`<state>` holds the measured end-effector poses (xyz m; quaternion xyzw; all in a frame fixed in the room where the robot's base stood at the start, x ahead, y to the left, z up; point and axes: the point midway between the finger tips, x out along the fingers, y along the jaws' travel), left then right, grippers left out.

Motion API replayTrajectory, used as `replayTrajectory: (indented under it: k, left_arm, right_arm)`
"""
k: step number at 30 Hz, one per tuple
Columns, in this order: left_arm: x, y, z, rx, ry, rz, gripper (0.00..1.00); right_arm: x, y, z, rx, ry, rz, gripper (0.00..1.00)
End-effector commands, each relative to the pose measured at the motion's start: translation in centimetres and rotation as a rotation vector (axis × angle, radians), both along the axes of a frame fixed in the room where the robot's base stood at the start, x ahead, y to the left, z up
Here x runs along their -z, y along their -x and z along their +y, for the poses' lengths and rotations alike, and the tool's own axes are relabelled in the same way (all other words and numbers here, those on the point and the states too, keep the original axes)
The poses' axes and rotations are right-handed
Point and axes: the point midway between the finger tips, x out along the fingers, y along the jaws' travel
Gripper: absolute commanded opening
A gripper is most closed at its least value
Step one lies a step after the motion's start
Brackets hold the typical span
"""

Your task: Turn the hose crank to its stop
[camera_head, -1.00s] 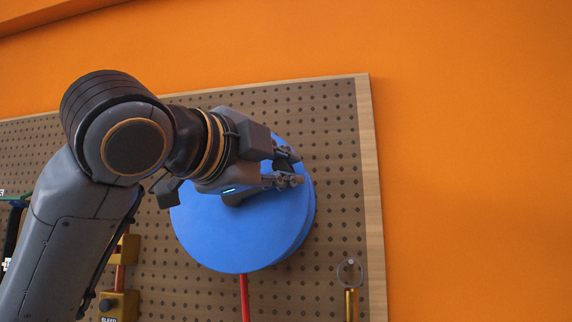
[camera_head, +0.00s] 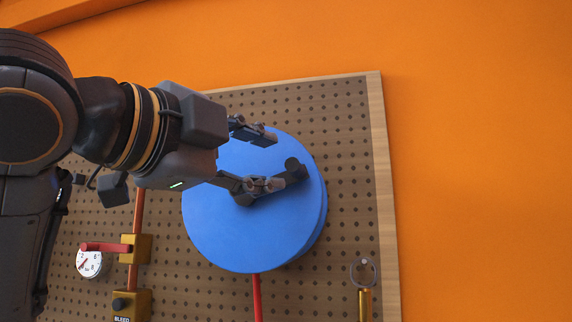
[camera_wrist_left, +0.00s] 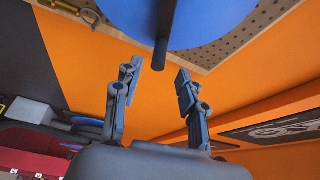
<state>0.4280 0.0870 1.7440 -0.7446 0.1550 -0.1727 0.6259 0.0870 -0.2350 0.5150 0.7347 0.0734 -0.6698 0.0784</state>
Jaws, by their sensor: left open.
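The hose reel is a large blue disc (camera_head: 235,235) on the pegboard in the head view; it also shows at the top of the left wrist view (camera_wrist_left: 215,25). Its dark crank (camera_head: 290,173) runs from the hub up and right to a stub handle, with part of the arm hidden behind a finger. In the left wrist view the handle (camera_wrist_left: 160,55) points between and just beyond the fingertips, apparently clear of both. My left gripper (camera_head: 270,161) is open and empty in front of the disc, and its two fingers (camera_wrist_left: 157,78) are spread. My right gripper is not in view.
A red hose (camera_head: 257,297) hangs below the reel. Left of it are brass blocks, one marked BLEED (camera_head: 130,304), and a round gauge (camera_head: 90,262) with a red lever. A brass tool (camera_head: 365,303) hangs lower right. The orange wall (camera_head: 480,160) on the right is bare.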

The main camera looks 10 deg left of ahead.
Motion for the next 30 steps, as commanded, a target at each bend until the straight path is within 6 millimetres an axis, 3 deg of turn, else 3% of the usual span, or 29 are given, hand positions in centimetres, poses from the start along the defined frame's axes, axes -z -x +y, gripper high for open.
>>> replayTrajectory:
  k: [3, 9, 30]
  left_arm:
    - [0.1, 2.1, 1.1, -0.002, 0.0, -0.005, 0.41]
    - [0.3, 4.0, 2.2, -0.001, 0.0, -0.001, 0.41]
    - [0.3, 4.3, 2.3, -0.001, 0.001, 0.001, 0.41]
  right_arm:
    - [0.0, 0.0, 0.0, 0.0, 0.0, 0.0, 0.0]
    - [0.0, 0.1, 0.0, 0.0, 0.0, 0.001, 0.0]
    - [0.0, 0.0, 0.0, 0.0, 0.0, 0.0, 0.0]
